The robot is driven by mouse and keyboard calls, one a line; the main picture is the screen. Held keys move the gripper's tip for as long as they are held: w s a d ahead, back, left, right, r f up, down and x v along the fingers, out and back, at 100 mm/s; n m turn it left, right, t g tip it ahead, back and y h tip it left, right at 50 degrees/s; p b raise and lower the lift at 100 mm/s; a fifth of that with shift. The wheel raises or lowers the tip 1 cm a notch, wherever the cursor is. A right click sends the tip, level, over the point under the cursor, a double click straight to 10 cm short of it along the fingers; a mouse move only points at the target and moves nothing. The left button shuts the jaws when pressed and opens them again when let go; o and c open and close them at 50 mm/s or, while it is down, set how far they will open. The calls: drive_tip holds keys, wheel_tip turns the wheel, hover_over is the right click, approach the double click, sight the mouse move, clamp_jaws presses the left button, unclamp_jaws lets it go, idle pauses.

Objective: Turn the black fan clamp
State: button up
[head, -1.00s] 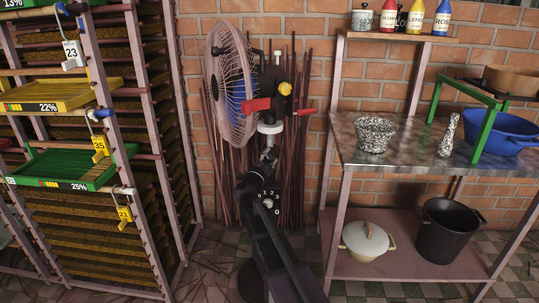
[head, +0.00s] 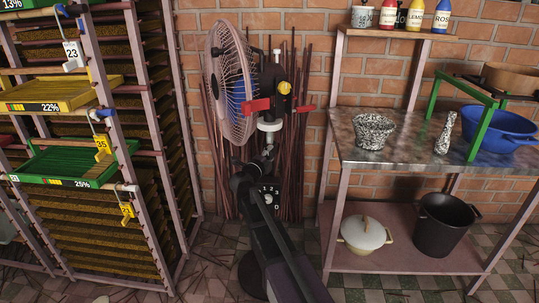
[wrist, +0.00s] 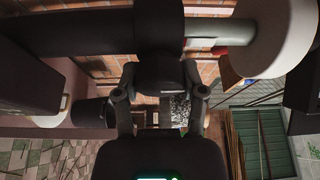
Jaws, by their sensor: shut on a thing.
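The fan (head: 232,85) stands upright before the brick wall, with a pale pink wire cage and a blue hub. Its control box (head: 270,194) with numbered buttons is partly hidden behind my arm. My gripper (head: 268,160) is at the fan's pole, just above this box and below a white collar (head: 270,127). In the wrist view, my gripper (wrist: 160,78) has its two fingers on either side of the black fan clamp (wrist: 160,70) and is shut on it. In the head view the clamp blends with the dark gripper, so its turn angle cannot be told.
A red bar (head: 257,105) and a yellow knob (head: 285,87) sit on the fan's head above my gripper. A drying rack (head: 150,100) with trays stands left. A metal table (head: 410,150) with pots stands right. Incense sticks (head: 298,180) lean behind the fan.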

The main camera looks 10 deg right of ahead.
drive_tip(key=shift+w, duration=0.1)
drive_tip(key=o, duration=1.2)
drive_tip(key=shift+c, duration=0.2)
drive_tip(key=v, duration=0.7)
drive_tip(key=shift+s+a, duration=0.2)
drive_tip(key=shift+s, duration=0.05)
drive_tip(key=shift+r, duration=0.15)
